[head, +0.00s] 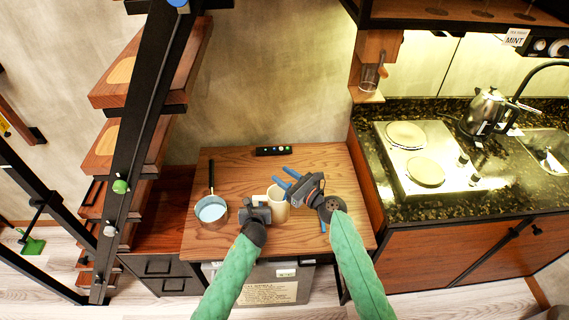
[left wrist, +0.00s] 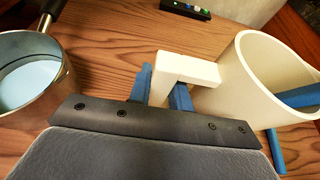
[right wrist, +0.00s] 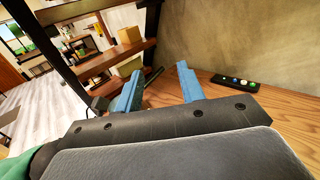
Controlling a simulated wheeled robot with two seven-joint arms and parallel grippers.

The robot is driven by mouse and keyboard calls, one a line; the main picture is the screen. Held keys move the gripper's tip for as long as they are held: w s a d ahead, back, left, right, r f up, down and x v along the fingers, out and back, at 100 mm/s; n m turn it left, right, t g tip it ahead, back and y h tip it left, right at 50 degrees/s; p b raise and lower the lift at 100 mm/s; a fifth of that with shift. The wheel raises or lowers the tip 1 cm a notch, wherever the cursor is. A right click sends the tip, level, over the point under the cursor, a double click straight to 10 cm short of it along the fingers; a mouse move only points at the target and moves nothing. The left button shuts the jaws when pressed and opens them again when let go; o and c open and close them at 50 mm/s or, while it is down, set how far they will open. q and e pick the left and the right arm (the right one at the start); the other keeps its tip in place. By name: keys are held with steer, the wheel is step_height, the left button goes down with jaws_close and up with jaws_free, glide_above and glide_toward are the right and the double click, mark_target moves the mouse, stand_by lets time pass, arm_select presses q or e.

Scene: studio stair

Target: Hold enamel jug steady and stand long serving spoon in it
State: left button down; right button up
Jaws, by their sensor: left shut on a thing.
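The cream enamel jug (head: 281,207) stands upright on the wooden table. My left gripper (left wrist: 165,90) is shut on its square handle (left wrist: 190,68); the jug (left wrist: 240,85) is to the right in the left wrist view. My right gripper (right wrist: 155,85) is open and empty, its blue fingers (head: 280,180) above and beside the jug's far side in the head view. A thin blue piece (head: 322,226) shows beneath my right wrist, perhaps the serving spoon's handle; most of it is hidden. A blue bar crosses the jug's mouth in the left wrist view; I cannot tell what it is.
A saucepan (head: 211,211) with pale blue inside stands left of the jug, its dark handle pointing back. A black control strip (head: 273,151) lies at the table's back edge. Stairs rise on the left; a counter with hob (head: 447,150) and kettle stands on the right.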

step_height(320, 180, up, 7)
steer(key=shift+f, duration=0.2)
stand_by(0.6)
stand_by(0.5)
arm_select(q)
steer(key=c, duration=1.2)
jaws_free()
